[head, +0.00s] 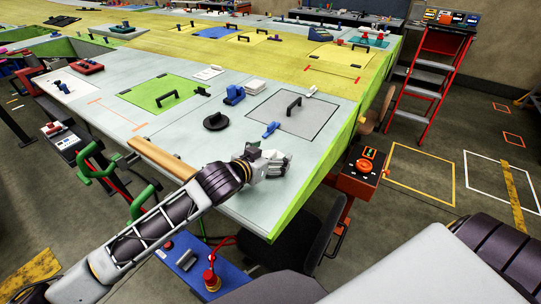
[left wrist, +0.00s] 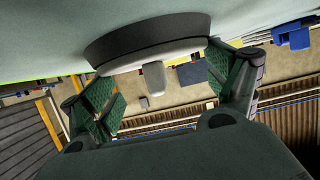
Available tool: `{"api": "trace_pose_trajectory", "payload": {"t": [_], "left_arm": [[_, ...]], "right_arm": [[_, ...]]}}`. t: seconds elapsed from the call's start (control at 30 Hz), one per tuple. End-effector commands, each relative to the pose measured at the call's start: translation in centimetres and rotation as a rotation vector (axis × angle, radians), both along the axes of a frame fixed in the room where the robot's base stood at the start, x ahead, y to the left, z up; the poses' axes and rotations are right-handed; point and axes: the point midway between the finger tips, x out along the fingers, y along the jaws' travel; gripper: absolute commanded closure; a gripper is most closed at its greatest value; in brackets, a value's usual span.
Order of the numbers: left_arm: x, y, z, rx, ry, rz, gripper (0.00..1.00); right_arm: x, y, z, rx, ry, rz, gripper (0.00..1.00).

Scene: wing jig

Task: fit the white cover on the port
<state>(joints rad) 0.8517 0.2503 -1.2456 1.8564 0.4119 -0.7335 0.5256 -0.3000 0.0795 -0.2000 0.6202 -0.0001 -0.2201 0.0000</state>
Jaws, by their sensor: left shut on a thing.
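My left gripper (head: 272,160) is over the near right part of the pale wing panel in the head view. In the left wrist view, its green-padded fingers (left wrist: 168,90) stand wide apart, on either side of the white cover (left wrist: 152,75). The cover has a short tab and a dark rounded band against it; I cannot tell whether the band belongs to it. In the head view the cover is hard to separate from the pale fingers. A round black fitting (head: 215,121), possibly the port, lies on the panel behind and left of the gripper. My right gripper is out of view.
A grey plate with a black handle (head: 294,104) and a blue clamp (head: 271,129) lie behind the gripper. A green plate (head: 160,94) is farther left. The panel's green edge (head: 318,182) drops off at the right, beside a red control box (head: 359,178).

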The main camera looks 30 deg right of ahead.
Motion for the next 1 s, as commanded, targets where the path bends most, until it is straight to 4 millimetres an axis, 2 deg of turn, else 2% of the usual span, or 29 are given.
{"api": "trace_pose_trajectory", "payload": {"t": [0.03,0.1,0.13,0.23,1.0], "left_arm": [[-0.17,0.14,-1.23,0.017,0.015,0.002,0.36],[-0.18,0.16,-1.36,0.018,0.016,0.002,0.36],[-0.21,0.17,-1.45,0.02,0.017,0.002,0.11],[-0.2,0.22,-1.6,0.022,0.02,0.004,0.0],[0.01,0.46,-1.68,0.024,0.028,0.009,0.0]], "right_arm": [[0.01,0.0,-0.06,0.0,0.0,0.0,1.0],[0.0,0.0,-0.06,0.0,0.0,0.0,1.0],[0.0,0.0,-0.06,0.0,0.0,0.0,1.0],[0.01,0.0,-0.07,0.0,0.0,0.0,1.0],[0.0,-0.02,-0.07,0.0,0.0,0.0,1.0]]}}
